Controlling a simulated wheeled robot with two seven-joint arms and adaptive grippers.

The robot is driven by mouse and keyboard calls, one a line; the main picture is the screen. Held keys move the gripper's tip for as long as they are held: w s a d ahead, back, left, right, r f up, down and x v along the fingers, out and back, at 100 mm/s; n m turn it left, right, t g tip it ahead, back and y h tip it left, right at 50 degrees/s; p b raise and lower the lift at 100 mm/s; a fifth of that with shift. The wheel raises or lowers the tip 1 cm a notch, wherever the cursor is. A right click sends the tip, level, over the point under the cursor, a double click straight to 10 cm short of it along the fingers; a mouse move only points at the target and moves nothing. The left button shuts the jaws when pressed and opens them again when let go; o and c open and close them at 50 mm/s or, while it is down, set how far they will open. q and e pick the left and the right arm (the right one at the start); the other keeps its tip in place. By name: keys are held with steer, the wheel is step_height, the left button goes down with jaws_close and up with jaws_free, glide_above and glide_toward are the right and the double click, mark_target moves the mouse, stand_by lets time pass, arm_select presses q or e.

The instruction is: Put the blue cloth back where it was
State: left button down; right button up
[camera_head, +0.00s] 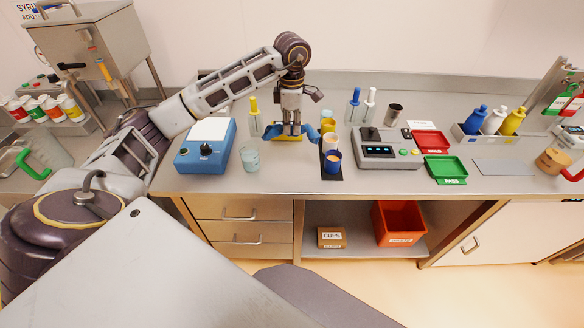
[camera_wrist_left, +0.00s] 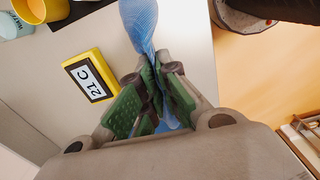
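The blue cloth (camera_head: 312,133) shows on both sides of my left gripper (camera_head: 291,131), over the middle of the steel bench (camera_head: 300,182). In the left wrist view the blue cloth (camera_wrist_left: 140,22) is pinched between the green finger pads of the left gripper (camera_wrist_left: 152,85), with part above and part below the fingers. Whether the cloth touches the bench is hard to tell. A yellow display reading 21 C (camera_wrist_left: 88,76) lies beside the fingers; in the head view it is partly hidden below the gripper. My right gripper is out of view.
A blue device (camera_head: 205,150) and a clear glass (camera_head: 250,158) stand left of the gripper. A row of cups on a dark strip (camera_head: 331,172) stands close on its right, then a grey scale (camera_head: 388,150) and red and green trays (camera_head: 445,170). Bare bench lies along the front.

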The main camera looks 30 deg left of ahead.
arm_select(q)
steer(key=shift+f+p, duration=0.8)
steer(key=shift+f, duration=4)
steer(key=c, duration=0.9)
jaws_free()
steer(key=shift+r, duration=6)
